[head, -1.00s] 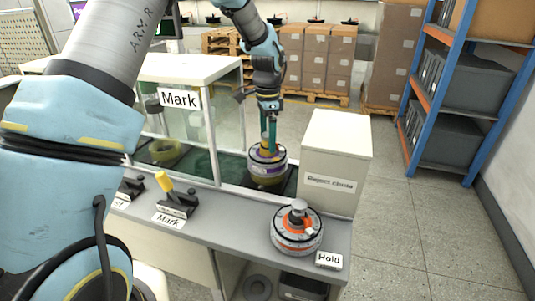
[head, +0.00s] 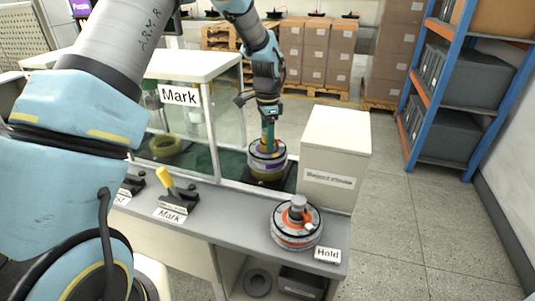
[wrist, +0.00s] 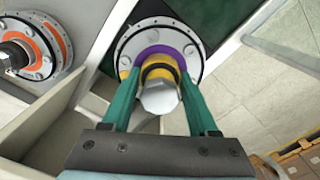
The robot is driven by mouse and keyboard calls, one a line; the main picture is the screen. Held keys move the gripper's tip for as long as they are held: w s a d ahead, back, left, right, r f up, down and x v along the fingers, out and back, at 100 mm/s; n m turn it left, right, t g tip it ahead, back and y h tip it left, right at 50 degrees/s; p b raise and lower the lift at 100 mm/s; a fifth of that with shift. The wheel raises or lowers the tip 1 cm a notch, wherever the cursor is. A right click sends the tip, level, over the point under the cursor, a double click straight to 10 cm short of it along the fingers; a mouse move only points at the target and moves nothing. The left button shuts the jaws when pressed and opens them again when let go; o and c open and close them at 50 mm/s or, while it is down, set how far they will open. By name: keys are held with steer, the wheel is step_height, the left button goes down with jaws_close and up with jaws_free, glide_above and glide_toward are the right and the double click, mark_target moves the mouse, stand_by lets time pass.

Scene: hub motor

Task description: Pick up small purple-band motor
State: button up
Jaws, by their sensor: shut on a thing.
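The purple-band motor (head: 266,161) sits at the right end of the line beside the glass-walled Mark booth. In the wrist view the purple-band motor (wrist: 191,45) shows its pale round flange, a purple ring, a yellow collar and a silver hub end. My gripper (head: 268,138) comes down on it from above. In the wrist view my gripper (wrist: 160,88) has its two green fingers on either side of the hub, shut on it. The motor's underside is hidden, so I cannot tell whether it touches the surface below.
An orange-band motor (head: 297,226) stands on the grey counter by the Hold label (head: 327,255). The white Reject chute box (head: 335,160) stands close on the right of the gripped motor. The Mark lever (head: 176,190) and booth (head: 180,96) are to the left.

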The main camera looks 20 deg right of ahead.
jaws_close()
steer(key=shift+r, duration=0.1)
stand_by(0.3)
